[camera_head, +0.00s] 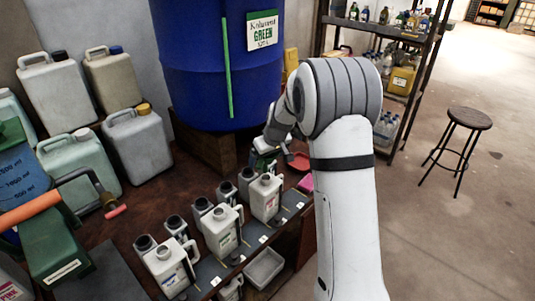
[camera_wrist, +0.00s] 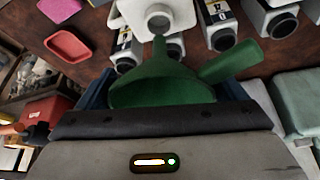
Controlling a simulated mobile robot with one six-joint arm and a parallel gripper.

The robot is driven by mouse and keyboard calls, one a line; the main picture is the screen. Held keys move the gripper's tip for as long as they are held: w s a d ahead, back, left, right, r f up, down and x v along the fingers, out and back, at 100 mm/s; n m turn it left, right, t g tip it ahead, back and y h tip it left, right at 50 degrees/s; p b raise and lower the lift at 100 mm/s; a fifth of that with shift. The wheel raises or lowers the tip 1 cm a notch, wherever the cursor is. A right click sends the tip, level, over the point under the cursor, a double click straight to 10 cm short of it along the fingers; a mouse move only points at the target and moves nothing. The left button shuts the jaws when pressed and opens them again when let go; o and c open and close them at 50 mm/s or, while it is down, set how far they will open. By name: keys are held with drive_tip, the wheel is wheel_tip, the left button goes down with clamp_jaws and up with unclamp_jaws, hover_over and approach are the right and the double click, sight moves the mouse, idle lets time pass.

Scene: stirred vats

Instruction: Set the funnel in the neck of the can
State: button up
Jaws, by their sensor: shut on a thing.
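My gripper (camera_wrist: 165,92) is shut on the green funnel (camera_wrist: 158,72) in the wrist view. The funnel's wide mouth faces my wrist, its narrow spout points to the top of the picture, and a green handle sticks out to the right. Just beyond the spout is the neck of a white can (camera_wrist: 158,20); spout and neck look close, but I cannot tell whether they touch. In the head view my gripper (camera_head: 265,143) is over the far end of the can row, partly hidden by my arm. White cans there include a near one (camera_head: 168,266), a middle one (camera_head: 221,232) and a far one (camera_head: 266,196).
Dark-necked containers (camera_head: 174,222) stand behind the cans. A red tray (camera_wrist: 68,46) and pink item (camera_wrist: 60,8) lie nearby. A stool (camera_head: 468,120) stands on open floor at right.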

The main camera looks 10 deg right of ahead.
sight(267, 171)
drive_tip(key=shift+f+b, duration=2.5)
drive_tip(key=shift+f, duration=0.55)
drive_tip(key=shift+s+b, duration=0.2)
drive_tip(key=shift+b, duration=0.2)
drive_tip(key=shift+f+b, duration=0.4)
drive_tip(key=shift+b, duration=0.05)
drive_tip(key=o, duration=0.7)
